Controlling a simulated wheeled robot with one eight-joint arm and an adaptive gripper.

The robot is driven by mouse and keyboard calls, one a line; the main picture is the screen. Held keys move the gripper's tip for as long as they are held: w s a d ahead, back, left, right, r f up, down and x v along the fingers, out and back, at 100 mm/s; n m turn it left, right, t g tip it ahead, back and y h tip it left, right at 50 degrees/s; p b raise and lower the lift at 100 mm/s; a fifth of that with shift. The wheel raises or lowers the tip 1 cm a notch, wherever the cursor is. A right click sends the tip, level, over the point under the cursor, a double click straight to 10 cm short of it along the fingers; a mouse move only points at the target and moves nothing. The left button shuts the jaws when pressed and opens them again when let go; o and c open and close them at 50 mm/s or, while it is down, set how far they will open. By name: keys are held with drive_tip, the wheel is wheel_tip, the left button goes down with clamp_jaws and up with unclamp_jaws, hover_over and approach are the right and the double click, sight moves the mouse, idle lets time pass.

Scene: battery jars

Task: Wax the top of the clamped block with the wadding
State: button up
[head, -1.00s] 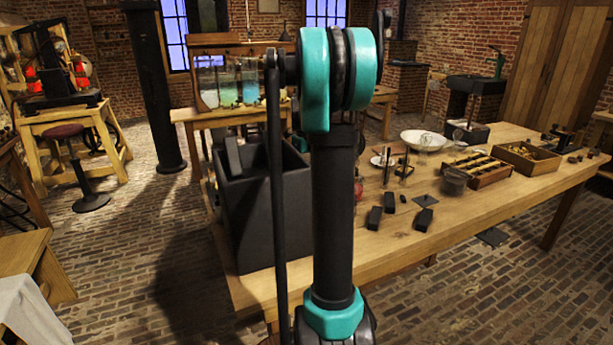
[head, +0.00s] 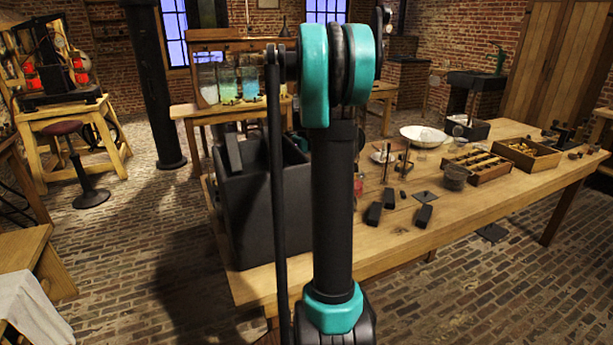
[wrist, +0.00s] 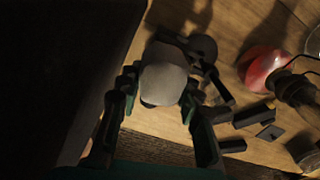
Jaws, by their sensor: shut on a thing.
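In the wrist view my gripper (wrist: 158,92) is shut on a pale grey, rounded wad, the wadding (wrist: 164,82), which sits between its two dark fingers. Just past the wadding are dark parts (wrist: 203,48) on the wooden bench, which may belong to the clamp. The wadding hides part of what is under it. I cannot make out the clamped block for certain, nor whether the wadding touches anything. In the head view my own arm hides the gripper and the wadding.
A tall black box (head: 265,215) stands on the near left of the bench (head: 480,205); its dark side fills the wrist view's left. Small dark blocks (head: 374,214), a white bowl (head: 423,136) and wooden trays (head: 528,157) lie to the right. A red object (wrist: 262,68) is close by.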

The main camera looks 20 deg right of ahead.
drive_tip(key=d, duration=0.4)
drive_tip(key=shift+a, duration=0.1)
drive_tip(key=shift+s+a+f, duration=0.1)
drive_tip(key=shift+a+f, duration=0.05)
drive_tip(key=shift+a, duration=0.9)
drive_tip(key=shift+a+f, duration=0.1)
drive_tip(key=shift+a, duration=0.95)
clamp_jaws()
drive_tip(key=shift+r, duration=3.05)
drive_tip(key=shift+d, duration=0.1)
drive_tip(key=shift+r, duration=1.5)
